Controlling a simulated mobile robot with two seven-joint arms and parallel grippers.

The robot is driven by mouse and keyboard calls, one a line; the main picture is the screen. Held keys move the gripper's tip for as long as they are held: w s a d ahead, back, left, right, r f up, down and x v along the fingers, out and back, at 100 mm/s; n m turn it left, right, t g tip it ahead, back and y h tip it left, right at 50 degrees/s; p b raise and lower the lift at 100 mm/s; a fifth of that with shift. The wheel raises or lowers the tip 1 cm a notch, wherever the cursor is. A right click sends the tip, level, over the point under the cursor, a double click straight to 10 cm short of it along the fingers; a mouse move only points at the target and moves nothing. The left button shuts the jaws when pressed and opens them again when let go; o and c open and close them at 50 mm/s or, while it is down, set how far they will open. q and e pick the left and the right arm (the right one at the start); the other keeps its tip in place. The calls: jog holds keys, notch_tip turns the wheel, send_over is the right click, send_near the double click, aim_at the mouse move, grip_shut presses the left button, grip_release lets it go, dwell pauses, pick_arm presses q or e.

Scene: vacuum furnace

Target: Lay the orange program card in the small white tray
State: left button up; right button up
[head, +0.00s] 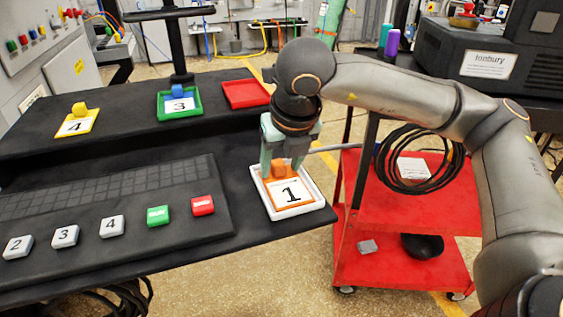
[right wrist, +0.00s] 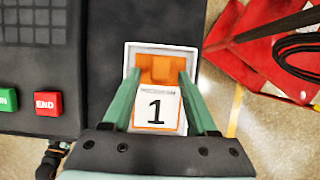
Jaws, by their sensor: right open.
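The orange program card (head: 306,184), marked 1 and with an orange grip tab, lies inside the small white tray (head: 275,212) near the right edge of the dark desk. In the right wrist view the card (right wrist: 157,108) also shows within the rim of the white tray (right wrist: 160,46). My right gripper (head: 279,172) points down over the card, its green fingers open on either side of the tab. In the right wrist view the fingers (right wrist: 158,82) stand apart; whether they touch the tab is unclear. My left gripper is not in view.
A green tray (head: 162,115) with card 3 and an empty red tray (head: 246,93) stand on the raised shelf, with yellow card 4 (head: 76,123) at left. A keyboard panel (head: 118,205) with buttons lies left of the white tray. A red cart (head: 400,215) stands at right.

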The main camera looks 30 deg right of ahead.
aim_at(290, 195)
jog(key=shift+s+r, duration=0.1)
jog(key=shift+r, duration=0.45)
jog(key=p+v, duration=0.1)
jog(key=v, duration=1)
jog(key=shift+p, duration=0.35)
